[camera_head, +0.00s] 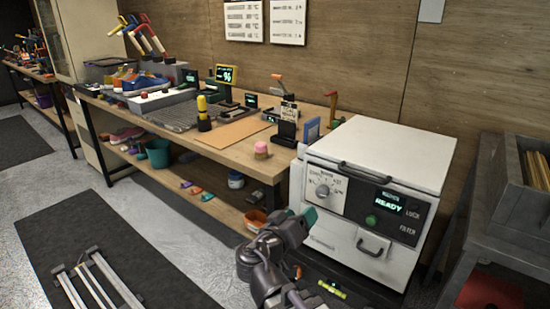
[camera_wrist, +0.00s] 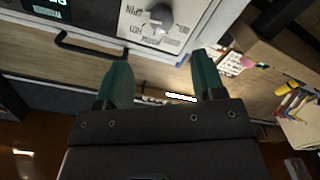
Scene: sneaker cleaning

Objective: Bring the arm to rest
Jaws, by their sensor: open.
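My gripper (camera_head: 308,217) hangs in front of the white machine (camera_head: 405,158), low and near its front left side in the head view. In the wrist view my gripper (camera_wrist: 160,85) shows two green fingers spread apart with nothing between them. Beyond the fingertips the wrist view shows the machine's front with its dial (camera_wrist: 160,17) and dark handle (camera_wrist: 90,48). The head view shows the machine's display reading READY and a green button. Its lid is down.
A wooden workbench (camera_head: 235,133) with tools, sneakers, a tray and small displays stands to the left. Its lower shelf holds shoes and a teal bucket (camera_head: 158,153). A grey bin (camera_head: 525,175) stands at the right. Dark mats lie on the floor at left.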

